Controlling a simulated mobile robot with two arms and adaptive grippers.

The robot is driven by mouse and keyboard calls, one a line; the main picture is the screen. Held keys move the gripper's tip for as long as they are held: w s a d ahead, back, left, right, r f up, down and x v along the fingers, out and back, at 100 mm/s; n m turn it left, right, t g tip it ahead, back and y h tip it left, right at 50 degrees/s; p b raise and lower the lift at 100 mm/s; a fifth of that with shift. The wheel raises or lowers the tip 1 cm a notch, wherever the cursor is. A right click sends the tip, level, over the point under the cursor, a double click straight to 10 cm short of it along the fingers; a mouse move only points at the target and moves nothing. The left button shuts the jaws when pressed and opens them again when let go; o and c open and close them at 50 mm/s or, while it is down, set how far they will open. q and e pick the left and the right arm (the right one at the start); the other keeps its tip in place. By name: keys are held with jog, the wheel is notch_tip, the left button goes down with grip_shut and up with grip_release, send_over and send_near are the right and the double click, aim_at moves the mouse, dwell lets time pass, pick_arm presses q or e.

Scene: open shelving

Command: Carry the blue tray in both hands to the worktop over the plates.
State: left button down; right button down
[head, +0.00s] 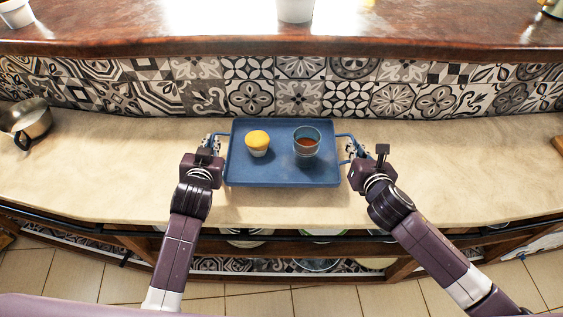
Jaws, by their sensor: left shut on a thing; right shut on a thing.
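The blue tray (282,172) is in the middle of the head view, level, over the pale worktop (110,165). I cannot tell whether it touches the surface. A yellow-topped muffin (257,143) and a glass with a reddish-brown drink (306,143) stand upright on it. My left gripper (211,146) is shut on the tray's left handle. My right gripper (354,150) is shut on its right handle. The fingertips are partly hidden by the gripper bodies. Plates (247,238) show partly on the shelf below the worktop.
A metal pot (25,122) stands at the worktop's far left. A patterned tile wall (300,90) rises behind, with a brown upper ledge (180,30) above it. A wooden item (559,144) is at the right edge. The worktop is clear on both sides of the tray.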

aim_at(348, 164)
dwell(0.3)
